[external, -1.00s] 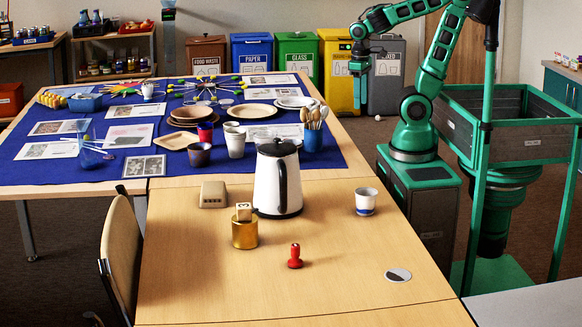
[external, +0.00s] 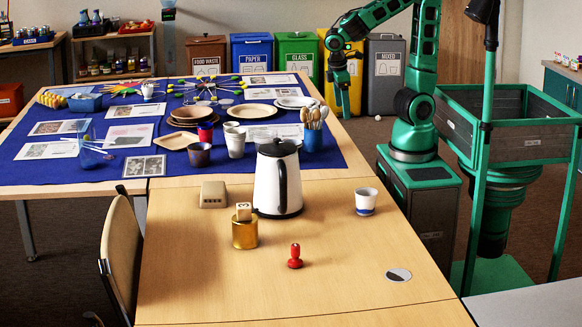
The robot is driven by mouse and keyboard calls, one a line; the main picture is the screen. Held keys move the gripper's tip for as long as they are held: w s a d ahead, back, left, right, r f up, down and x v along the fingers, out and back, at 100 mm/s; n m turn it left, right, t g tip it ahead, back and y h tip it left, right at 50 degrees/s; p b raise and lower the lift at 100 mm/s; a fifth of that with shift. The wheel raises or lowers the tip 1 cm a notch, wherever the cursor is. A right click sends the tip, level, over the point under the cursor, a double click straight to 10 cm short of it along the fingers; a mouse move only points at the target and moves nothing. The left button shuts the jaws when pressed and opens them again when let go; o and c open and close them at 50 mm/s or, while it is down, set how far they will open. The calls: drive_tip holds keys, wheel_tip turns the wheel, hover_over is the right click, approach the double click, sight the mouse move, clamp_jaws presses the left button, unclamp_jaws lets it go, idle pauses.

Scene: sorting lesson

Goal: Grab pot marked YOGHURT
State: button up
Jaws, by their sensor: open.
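A small white pot with a blue band (external: 366,201) stands upright on the bare wooden table, right of the kettle; no word on it is readable at this size. Two pale cups, a front one (external: 235,143) and one partly behind it (external: 230,127), stand on the blue cloth, also with no readable marking. My gripper (external: 342,106) hangs in the air at the far right of the tables, fingers pointing down, open and empty. It is well apart from the white pot and the cups.
A tall white kettle (external: 268,186) stands left of the white pot. A brass tin with a wooden block (external: 244,232), a red stamp (external: 295,257) and a beige box (external: 213,195) are nearby. A blue spoon holder (external: 313,138) stands at the cloth's right edge. Table around the pot is clear.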

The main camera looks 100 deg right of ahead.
drive_tip(key=w+a+f+n+h, duration=0.3)
drive_tip(key=w+a+n, duration=0.4)
drive_tip(key=a, duration=0.2)
drive_tip(key=n+t+h, duration=0.4)
drive_tip(key=n+t, duration=0.8)
drive_tip(key=n, duration=0.9)
approach(366, 198)
drive_tip(key=d, duration=0.1)
drive_tip(key=d+f, duration=0.1)
drive_tip(key=d, duration=0.1)
drive_tip(key=w+d+f, duration=0.1)
drive_tip(key=d, duration=0.1)
drive_tip(key=shift+f, duration=0.1)
drive_tip(key=shift+x, duration=3.7)
drive_tip(key=shift+f, duration=0.1)
drive_tip(key=shift+c, duration=0.3)
drive_tip(key=c, duration=1)
